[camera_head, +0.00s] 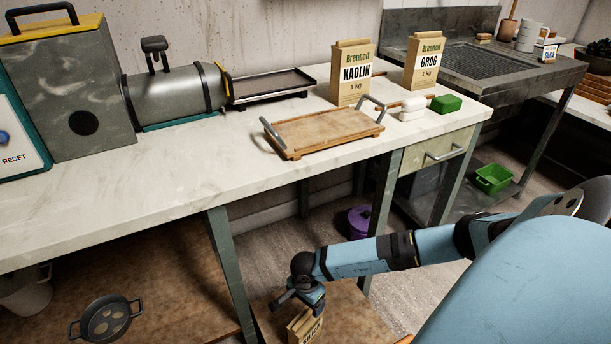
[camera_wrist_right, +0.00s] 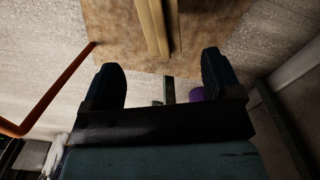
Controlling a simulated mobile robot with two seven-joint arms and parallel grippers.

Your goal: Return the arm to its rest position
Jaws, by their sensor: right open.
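My right arm reaches in from the right in the head view, below the table's height. Its gripper (camera_head: 299,300) points down close over a paper bag (camera_head: 306,330) whose label is partly cut off by the frame edge. In the right wrist view the two dark fingers of the gripper (camera_wrist_right: 160,68) are spread apart with nothing held between them. The bag's folded top (camera_wrist_right: 155,28) shows just beyond the fingertips. My left gripper is not in view.
The table (camera_head: 110,205) stands above and left of my right arm, its leg (camera_head: 230,270) nearby. On it are a wooden tray (camera_head: 325,130), a kaolin bag (camera_head: 352,85) and a grog bag (camera_head: 424,65). A purple pot (camera_head: 359,222) and green crate (camera_head: 493,178) are lower down.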

